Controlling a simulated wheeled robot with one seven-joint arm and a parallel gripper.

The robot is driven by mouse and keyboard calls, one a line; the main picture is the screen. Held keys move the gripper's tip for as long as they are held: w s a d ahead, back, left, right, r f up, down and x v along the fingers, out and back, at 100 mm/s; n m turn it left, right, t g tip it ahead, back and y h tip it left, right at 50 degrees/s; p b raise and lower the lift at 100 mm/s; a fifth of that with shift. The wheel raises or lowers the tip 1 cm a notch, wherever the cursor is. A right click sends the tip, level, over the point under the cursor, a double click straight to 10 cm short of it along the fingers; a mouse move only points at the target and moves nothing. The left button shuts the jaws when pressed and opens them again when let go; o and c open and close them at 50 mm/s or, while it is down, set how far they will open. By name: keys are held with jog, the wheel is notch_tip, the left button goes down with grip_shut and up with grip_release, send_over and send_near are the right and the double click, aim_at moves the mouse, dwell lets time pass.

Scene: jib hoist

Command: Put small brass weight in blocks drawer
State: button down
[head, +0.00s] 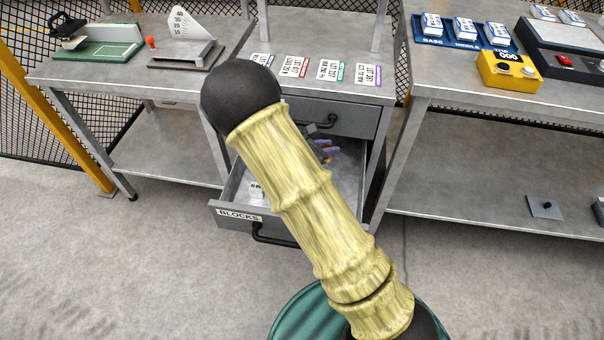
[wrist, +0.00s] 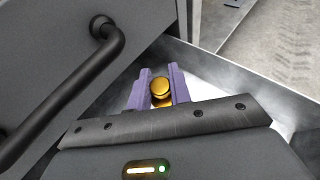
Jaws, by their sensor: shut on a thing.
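The small brass weight (wrist: 160,88) is a gold knobbed piece held between the two purple fingers of my gripper (wrist: 157,87) in the wrist view. The blocks drawer (head: 240,216), labelled BLOCKS, is pulled open below a closed upper drawer. In the head view my gripper (head: 326,152) is over the inside of the open drawer, with its purple fingers partly hidden by my arm. The weight is too small and covered to make out clearly there. I cannot tell whether it touches the drawer floor. A small white block (head: 256,191) lies at the drawer's front left.
The closed upper drawer (head: 335,115) has a black handle, which is close on the left in the wrist view (wrist: 75,85). Printed cards (head: 330,70) lie on the top above. The right bench (head: 470,95) holds a yellow box (head: 508,71) and a blue tray (head: 462,44).

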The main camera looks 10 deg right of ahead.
jog(key=shift+f+b, duration=0.8)
jog(key=shift+f, duration=2.3)
jog(key=shift+f+b, duration=0.45)
jog(key=shift+f, duration=1.4)
jog(key=shift+f, duration=0.2)
jog(key=c, duration=1.3)
grip_release()
